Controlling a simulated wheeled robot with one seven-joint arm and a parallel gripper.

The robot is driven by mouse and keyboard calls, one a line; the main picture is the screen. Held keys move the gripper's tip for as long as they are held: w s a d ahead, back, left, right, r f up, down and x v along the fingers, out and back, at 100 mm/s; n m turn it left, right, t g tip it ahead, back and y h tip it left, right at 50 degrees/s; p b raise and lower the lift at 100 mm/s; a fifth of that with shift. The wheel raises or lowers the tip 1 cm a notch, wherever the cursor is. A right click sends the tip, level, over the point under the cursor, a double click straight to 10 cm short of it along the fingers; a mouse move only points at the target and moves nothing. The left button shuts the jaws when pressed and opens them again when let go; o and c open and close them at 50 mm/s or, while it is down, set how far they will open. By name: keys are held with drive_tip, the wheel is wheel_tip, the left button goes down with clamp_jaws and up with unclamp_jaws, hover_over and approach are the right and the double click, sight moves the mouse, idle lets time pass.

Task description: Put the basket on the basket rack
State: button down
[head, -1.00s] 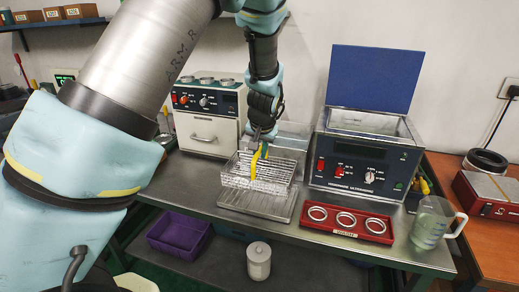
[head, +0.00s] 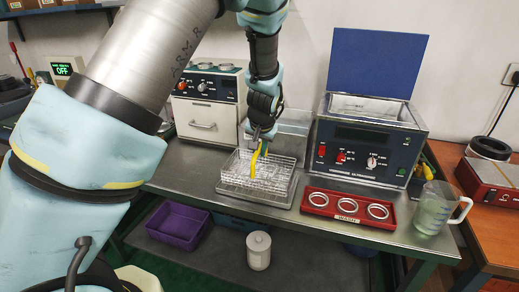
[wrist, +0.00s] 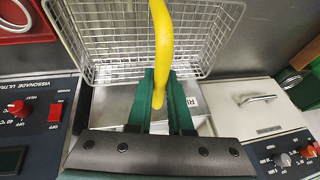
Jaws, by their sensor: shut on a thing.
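The wire-mesh basket (head: 280,174) has a yellow handle and sits level at the middle of the steel bench. My gripper (head: 262,142) is above it, shut on the handle. In the wrist view the green fingers (wrist: 160,88) close around the yellow handle (wrist: 161,30), with the mesh basket (wrist: 110,42) beyond. The basket rack (head: 283,203) is a flat metal tray directly under the basket, mostly covered by it. The basket's bottom looks at or very close to the rack; I cannot tell whether it touches.
The ultrasonic cleaner (head: 318,150) with raised blue lid stands right of the basket. A red tray (head: 334,214) with three rings lies to the right in front. A clear tank (head: 292,127) is behind, a white cabinet (head: 205,120) behind left, a jug (head: 432,212) far right.

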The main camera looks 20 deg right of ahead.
drive_tip(key=shift+f, duration=0.1)
idle(0.3)
drive_tip(key=c, duration=0.8)
unclamp_jaws()
drive_tip(key=shift+o, duration=0.2)
wheel_tip(320, 180, up, 11)
drive_tip(key=p, duration=0.7)
drive_tip(key=shift+p, duration=0.35)
